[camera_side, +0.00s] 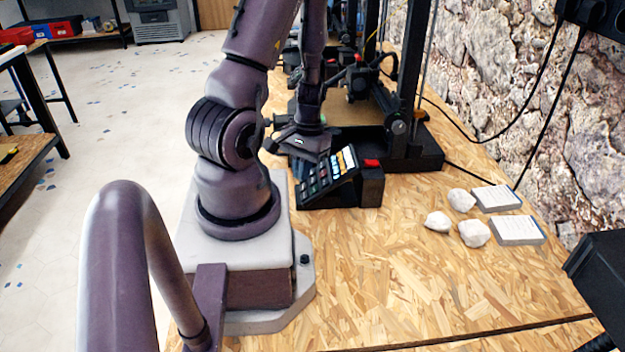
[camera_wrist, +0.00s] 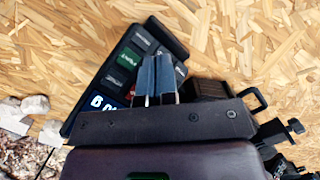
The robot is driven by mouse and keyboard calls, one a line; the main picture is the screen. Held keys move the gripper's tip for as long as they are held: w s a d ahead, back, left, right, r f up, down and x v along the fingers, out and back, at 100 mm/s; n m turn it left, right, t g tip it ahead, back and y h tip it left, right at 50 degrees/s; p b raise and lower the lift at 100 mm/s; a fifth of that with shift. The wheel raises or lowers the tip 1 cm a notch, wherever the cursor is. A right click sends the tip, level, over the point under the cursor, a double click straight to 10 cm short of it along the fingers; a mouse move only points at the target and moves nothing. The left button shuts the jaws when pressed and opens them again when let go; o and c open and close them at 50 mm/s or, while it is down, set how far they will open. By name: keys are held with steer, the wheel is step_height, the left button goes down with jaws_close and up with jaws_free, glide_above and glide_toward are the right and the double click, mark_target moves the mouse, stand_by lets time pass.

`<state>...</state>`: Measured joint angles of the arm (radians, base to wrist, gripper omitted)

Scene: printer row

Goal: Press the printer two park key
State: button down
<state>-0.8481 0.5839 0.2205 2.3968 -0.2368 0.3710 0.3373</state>
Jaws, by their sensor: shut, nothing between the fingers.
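A dark, sloped control panel (camera_side: 328,178) with rows of small keys and a lit display stands on the bench beside my arm's base. The labels are too small to read surely, so I cannot tell which is the park key. My gripper (camera_wrist: 159,62) is shut and empty, over the panel; its fingers hide some keys. I cannot tell whether the tips touch. In the side view my wrist hides part of the panel.
A box with a red top button (camera_side: 371,163) adjoins the panel. A black printer frame (camera_side: 405,125) stands behind it, with more printers further back. The front bench (camera_side: 400,295) is clear.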

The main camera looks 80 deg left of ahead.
steer(key=shift+w+f, duration=0.25)
steer(key=shift+f, duration=0.05)
